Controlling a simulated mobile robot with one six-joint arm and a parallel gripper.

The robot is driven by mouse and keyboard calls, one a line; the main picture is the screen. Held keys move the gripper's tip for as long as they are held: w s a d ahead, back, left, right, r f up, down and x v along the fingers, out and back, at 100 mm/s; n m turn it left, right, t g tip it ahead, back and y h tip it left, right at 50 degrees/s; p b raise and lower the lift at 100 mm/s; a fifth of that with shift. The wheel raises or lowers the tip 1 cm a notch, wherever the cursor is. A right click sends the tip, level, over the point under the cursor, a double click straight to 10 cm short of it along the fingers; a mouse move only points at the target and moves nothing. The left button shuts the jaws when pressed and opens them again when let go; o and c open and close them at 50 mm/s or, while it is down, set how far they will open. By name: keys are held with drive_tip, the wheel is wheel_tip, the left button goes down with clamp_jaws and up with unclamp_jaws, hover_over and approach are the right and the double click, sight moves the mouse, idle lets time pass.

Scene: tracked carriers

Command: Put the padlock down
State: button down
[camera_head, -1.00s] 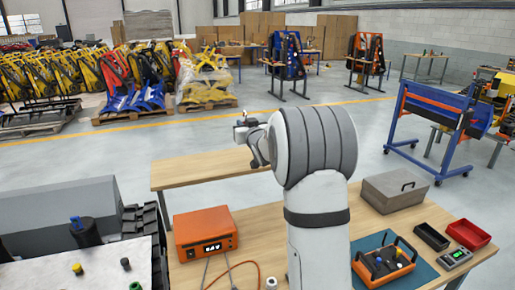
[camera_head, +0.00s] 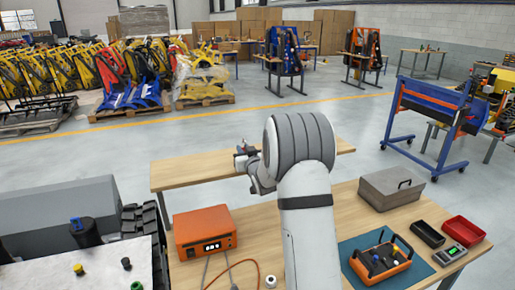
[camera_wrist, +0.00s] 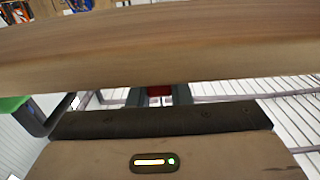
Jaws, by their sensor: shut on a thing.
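My gripper (camera_wrist: 160,98) shows at the middle of the wrist view, its two grey fingers closed on a small dark red thing, the padlock (camera_wrist: 159,91). Only a little of the padlock shows; its shape and shackle are hidden. The thick edge of a wooden top (camera_wrist: 160,52) crosses the wrist view just beyond the fingers. In the head view my gripper (camera_head: 243,158) is small, at the far wooden table (camera_head: 200,172), partly behind my own arm. I cannot tell whether the padlock touches any surface.
The near bench holds an orange box with a display (camera_head: 206,232), a grey case (camera_head: 391,187), a black tray (camera_head: 428,235), a red tray (camera_head: 466,231) and an orange caddy (camera_head: 381,262) on a teal mat (camera_head: 352,248). The far table's left part looks clear.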

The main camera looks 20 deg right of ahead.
drive_tip(key=shift+f, duration=0.2)
drive_tip(key=c, duration=1.3)
unclamp_jaws()
drive_tip(key=shift+r, duration=0.2)
drive_tip(key=shift+s+f, duration=0.1)
drive_tip(key=shift+s, duration=0.15)
drive_tip(key=s+b, duration=0.3)
drive_tip(key=s, duration=0.8)
drive_tip(key=shift+s, duration=0.25)
